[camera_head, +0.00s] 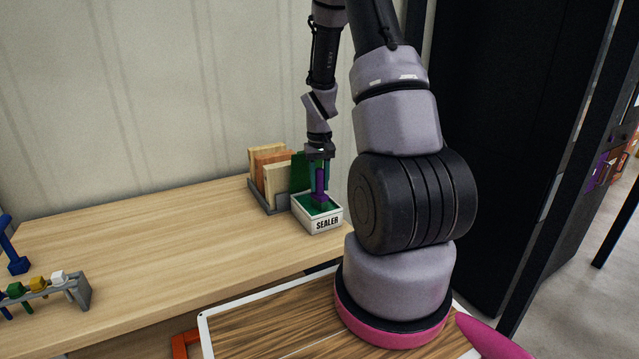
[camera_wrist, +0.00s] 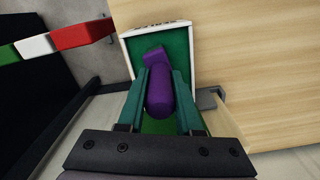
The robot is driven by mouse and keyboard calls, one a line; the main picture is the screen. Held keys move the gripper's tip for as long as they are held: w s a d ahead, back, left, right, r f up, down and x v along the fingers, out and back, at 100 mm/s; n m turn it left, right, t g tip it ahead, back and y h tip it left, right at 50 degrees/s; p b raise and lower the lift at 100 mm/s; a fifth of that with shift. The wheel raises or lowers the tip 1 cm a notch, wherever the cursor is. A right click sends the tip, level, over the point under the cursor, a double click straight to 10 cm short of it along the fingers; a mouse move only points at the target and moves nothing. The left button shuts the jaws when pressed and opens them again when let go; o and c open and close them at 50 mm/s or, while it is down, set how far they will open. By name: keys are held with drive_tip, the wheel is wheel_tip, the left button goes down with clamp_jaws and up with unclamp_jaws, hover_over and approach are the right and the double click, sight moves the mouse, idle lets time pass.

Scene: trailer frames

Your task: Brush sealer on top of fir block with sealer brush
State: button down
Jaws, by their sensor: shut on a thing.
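My gripper (camera_head: 318,158) is shut on the purple sealer brush (camera_head: 320,182) and holds it upright over the box marked SEALER (camera_head: 326,222). The brush's lower end is inside the box outline; I cannot tell whether it touches the green inside. In the wrist view, the purple brush (camera_wrist: 159,92) sits between the teal fingers of my gripper (camera_wrist: 160,78), above the green-floored white sealer box (camera_wrist: 128,46). Several upright boards (camera_head: 270,177) stand in a grey holder behind the box. I cannot identify the fir block among them.
The wooden table (camera_head: 150,245) is clear across its middle. At its left are a grey rack (camera_head: 78,290) with several coloured tools and a blue upright tool (camera_head: 14,255). The wall is close behind. A red, white and green bar (camera_wrist: 84,33) shows in the wrist view.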

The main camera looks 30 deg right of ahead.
sight(320, 169)
idle(0.4)
drive_tip(key=shift+r, duration=3.45)
drive_tip(key=shift+s, duration=0.1)
